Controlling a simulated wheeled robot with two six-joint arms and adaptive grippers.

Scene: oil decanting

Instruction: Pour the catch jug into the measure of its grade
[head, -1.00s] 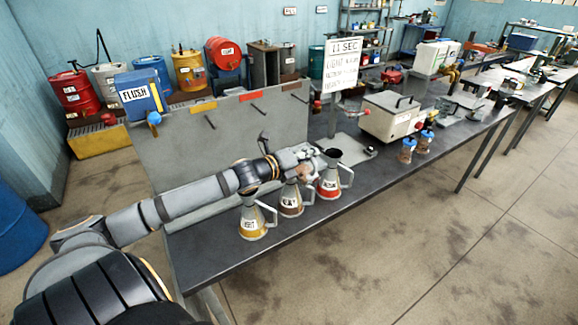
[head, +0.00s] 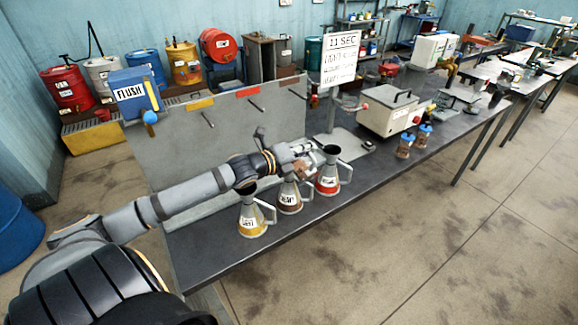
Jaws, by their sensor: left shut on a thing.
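Three conical metal measures with handles stand in a row on the dark bench: a yellow-banded one (head: 252,224), a brown-banded one (head: 289,203) and a red-banded one (head: 327,187). The small lettering on their bands is hard to read. My left gripper (head: 303,163) is above and behind the brown and red measures. It is shut on a small brownish thing (head: 301,172), mostly hidden by the fingers and the measures. I cannot tell whether this is the catch jug. My right gripper is not in view.
A sign reading "11 SEC" (head: 339,60) stands behind the measures; its lower lines are blurred. A pale box (head: 388,112) and two small amber jars (head: 404,147) (head: 424,136) are to the right. A grey panel with pegs (head: 190,150) stands behind my arm. The front bench strip is clear.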

